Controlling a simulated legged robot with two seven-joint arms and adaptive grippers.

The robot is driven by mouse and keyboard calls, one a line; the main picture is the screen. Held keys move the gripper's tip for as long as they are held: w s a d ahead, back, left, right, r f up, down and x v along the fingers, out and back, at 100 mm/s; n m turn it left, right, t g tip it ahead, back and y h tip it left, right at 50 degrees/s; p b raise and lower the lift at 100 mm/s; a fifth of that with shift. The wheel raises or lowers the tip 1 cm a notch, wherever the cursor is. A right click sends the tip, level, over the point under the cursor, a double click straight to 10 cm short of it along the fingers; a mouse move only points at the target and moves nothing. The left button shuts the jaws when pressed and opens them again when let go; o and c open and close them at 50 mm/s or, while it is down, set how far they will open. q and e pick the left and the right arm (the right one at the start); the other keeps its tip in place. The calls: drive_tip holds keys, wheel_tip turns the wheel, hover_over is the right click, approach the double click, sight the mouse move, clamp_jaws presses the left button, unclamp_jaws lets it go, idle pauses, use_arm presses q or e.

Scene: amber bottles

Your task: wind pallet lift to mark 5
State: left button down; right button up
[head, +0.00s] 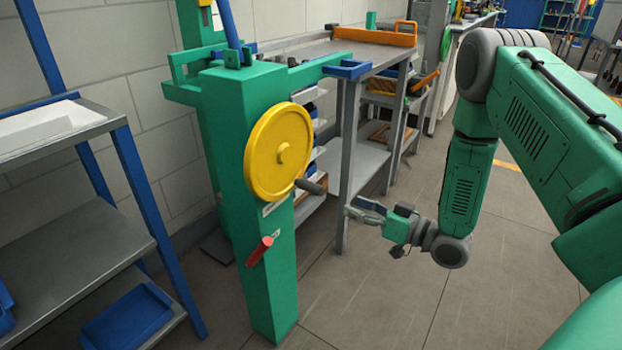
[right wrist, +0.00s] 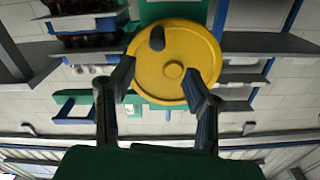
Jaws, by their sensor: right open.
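The yellow handwheel (head: 278,152) is on the side of the green lift column (head: 232,130). Its dark crank knob (head: 311,187) sticks out at the wheel's lower right. A red-gripped lever (head: 260,251) is lower on the column, beside small pale labels I cannot read. My right gripper (head: 362,212) is right of the knob, apart from it, with its fingers towards the column. In the right wrist view, its open fingers (right wrist: 158,82) are spread with nothing between them; the wheel (right wrist: 172,88) and knob (right wrist: 157,38) are beyond. My left gripper is not in view.
A blue-legged metal shelf (head: 70,240) with a blue tray (head: 130,318) stands left of the column. A grey workbench (head: 340,52) with an orange tray (head: 375,37) stands behind. The floor (head: 385,290) right of the column is clear.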

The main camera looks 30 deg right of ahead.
sight(309, 188)
drive_tip(key=b+x, duration=0.3)
drive_tip(key=x, duration=1)
drive_tip(key=shift+w+d+f, duration=0.1)
drive_tip(key=shift+w+d, duration=0.05)
drive_tip(key=shift+w, duration=0.15)
drive_tip(key=shift+d, duration=0.1)
clamp_jaws()
